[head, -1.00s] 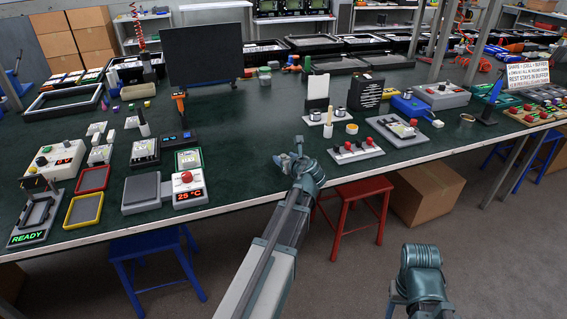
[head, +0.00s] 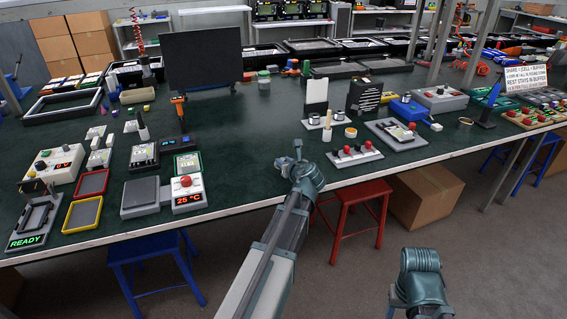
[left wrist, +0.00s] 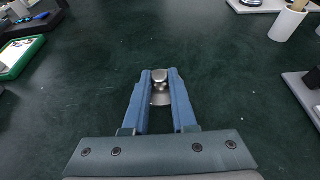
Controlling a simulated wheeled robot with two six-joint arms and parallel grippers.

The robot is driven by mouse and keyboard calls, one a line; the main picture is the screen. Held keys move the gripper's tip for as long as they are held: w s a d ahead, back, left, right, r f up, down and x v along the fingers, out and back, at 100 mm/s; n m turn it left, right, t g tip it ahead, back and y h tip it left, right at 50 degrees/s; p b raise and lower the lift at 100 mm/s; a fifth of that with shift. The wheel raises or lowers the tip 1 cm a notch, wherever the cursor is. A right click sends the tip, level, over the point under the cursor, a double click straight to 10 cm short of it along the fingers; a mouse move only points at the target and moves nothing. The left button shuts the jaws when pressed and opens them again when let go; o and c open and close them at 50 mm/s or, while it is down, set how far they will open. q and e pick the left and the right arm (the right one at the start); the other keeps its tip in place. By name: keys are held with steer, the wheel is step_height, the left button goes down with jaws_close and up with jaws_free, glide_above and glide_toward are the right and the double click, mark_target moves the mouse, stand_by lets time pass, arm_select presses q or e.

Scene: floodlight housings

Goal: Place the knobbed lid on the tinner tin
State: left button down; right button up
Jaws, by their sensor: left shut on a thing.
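My left gripper (head: 298,150) is over the green bench near its front edge. In the left wrist view its two blue fingers (left wrist: 160,80) are closed on the small metal knob of the knobbed lid (left wrist: 160,98). The lid's grey disc shows between the fingers, partly hidden by them. I cannot tell for sure which is the tinner tin.
A grey panel with red knobs (head: 355,155) lies right of my left gripper. A white upright block (head: 316,92) stands behind it.

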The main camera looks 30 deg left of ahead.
arm_select(q)
steer(key=shift+r+p, duration=0.55)
steer(key=shift+r, duration=0.15)
step_height(320, 180, up, 3)
steer(key=p, duration=0.3)
steer(key=shift+s+d+f+b, duration=0.15)
steer(key=shift+s+d, duration=0.15)
steer(key=shift+d, duration=0.3)
steer(key=shift+s+d+f+b, duration=0.15)
steer(key=shift+s+d, duration=0.1)
steer(key=shift+d, duration=0.3)
steer(key=s+d+r+p, duration=0.1)
steer(key=s+d, duration=0.4)
steer(key=d, duration=0.7)
steer(key=shift+d, duration=0.25)
steer(key=shift+r, duration=0.2)
step_height(320, 180, up, 18)
steer(key=p, duration=1.8)
steer(key=shift+f, duration=0.2)
